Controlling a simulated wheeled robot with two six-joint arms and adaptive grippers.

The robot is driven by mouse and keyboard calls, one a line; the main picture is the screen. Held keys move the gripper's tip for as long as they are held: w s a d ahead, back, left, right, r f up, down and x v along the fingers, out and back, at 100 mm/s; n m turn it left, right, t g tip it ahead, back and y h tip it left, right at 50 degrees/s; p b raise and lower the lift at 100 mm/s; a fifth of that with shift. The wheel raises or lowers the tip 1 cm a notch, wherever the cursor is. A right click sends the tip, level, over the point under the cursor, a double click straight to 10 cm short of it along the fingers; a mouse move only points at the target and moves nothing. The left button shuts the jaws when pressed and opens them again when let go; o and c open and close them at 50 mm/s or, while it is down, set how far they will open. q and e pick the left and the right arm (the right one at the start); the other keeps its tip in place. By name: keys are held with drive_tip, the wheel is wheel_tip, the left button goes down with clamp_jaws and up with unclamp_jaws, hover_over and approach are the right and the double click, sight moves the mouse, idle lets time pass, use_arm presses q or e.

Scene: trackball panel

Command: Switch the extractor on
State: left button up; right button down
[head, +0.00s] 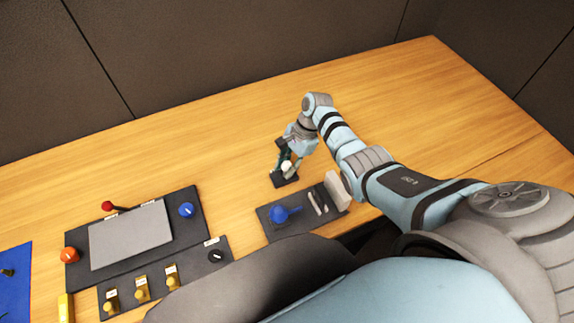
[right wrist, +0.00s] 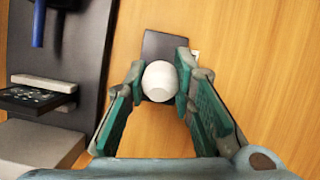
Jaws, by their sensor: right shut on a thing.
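My right gripper (head: 289,163) is shut on a white ball (head: 286,167), over a small dark base (head: 284,181) on the table. The right wrist view shows the ball (right wrist: 159,81) between the fingertips, with the dark base (right wrist: 164,46) behind it. I cannot tell whether the ball rests on the base. No switch can be read as the extractor's, as the labels are too small. My left gripper is not in view.
A dark tray (head: 268,226) with a blue-handled item (head: 283,213), small light pieces and a pale block (head: 337,190) lies near my right gripper. A blue board (head: 15,270) is at far left. The back of the wooden table is clear, with dark wall panels behind.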

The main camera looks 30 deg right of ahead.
drive_tip(key=y+b, duration=0.1)
drive_tip(key=b, duration=0.1)
drive_tip(key=d+f+y+b, duration=0.1)
drive_tip(key=shift+d+f+y+b, duration=0.15)
drive_tip(key=shift+f+y+b, duration=0.1)
drive_tip(key=shift+y+b, duration=0.15)
drive_tip(key=shift+r+y, duration=0.15)
drive_tip(key=shift+y, duration=0.15)
drive_tip(key=shift+s+r, duration=0.15)
drive_tip(key=shift+r, duration=0.15)
drive_tip(key=c, duration=1.4)
unclamp_jaws()
drive_tip(key=shift+o, duration=0.2)
drive_tip(key=shift+d+r, duration=0.1)
drive_tip(key=v, duration=1.1)
drive_tip(key=shift+d+r, duration=0.25)
drive_tip(key=shift+d, duration=0.05)
